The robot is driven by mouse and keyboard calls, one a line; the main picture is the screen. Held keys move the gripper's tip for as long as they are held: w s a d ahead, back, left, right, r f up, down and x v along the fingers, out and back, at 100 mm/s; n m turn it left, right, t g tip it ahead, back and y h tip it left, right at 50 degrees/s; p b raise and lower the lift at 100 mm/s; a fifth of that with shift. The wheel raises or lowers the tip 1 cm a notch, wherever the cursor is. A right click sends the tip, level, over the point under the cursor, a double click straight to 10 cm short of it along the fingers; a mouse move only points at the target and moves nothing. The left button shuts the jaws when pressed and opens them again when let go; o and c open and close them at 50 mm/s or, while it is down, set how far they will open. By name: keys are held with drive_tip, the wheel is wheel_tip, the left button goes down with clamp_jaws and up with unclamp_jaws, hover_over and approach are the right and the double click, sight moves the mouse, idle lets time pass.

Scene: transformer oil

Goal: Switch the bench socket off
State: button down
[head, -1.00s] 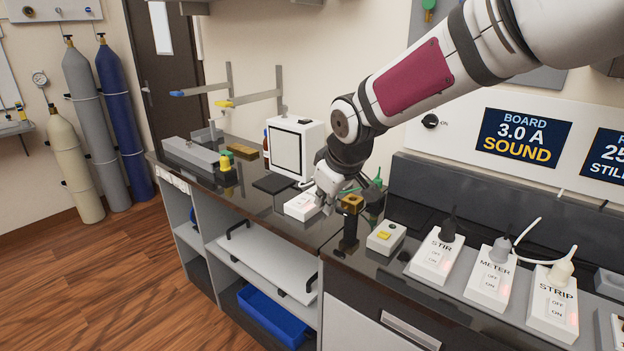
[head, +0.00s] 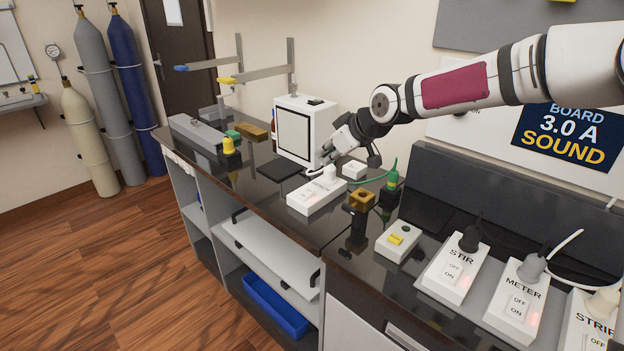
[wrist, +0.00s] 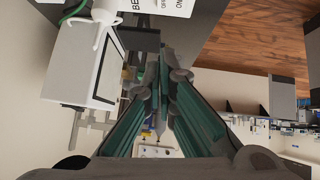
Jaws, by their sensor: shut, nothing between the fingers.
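The bench socket (head: 318,194) is a white block on the dark bench top, with a white plug and cable at its far end. Its lettering is small in the head view, and its lamp cannot be made out. In the wrist view, part of the socket (wrist: 160,5) shows at the top edge with OFF and ON marks. My gripper (head: 329,153) is above and behind the socket's plug end, apart from the switch. In the wrist view my gripper's fingers (wrist: 166,72) come together with nothing between them.
A white box-shaped instrument (head: 299,131) stands close behind my gripper. A brass block on a black stand (head: 361,200) and a box with a yellow button (head: 397,240) are right of the socket. STIR (head: 455,268) and METER (head: 517,300) sockets show red lamps.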

drive_tip(key=shift+f, duration=0.1)
hover_over(310, 191)
drive_tip(key=f, duration=0.6)
drive_tip(key=shift+s+a+f, duration=0.15)
drive_tip(key=shift+s+f, duration=0.15)
drive_tip(key=shift+f, duration=0.1)
drive_tip(key=f, duration=0.3)
drive_tip(key=shift+w+f, duration=0.1)
drive_tip(key=shift+w, duration=0.1)
drive_tip(key=shift+f, duration=0.45)
drive_tip(key=shift+w+d+f+b, duration=0.3)
drive_tip(key=shift+f+b, duration=0.15)
drive_tip(key=shift+b, duration=0.1)
drive_tip(key=shift+s, duration=0.1)
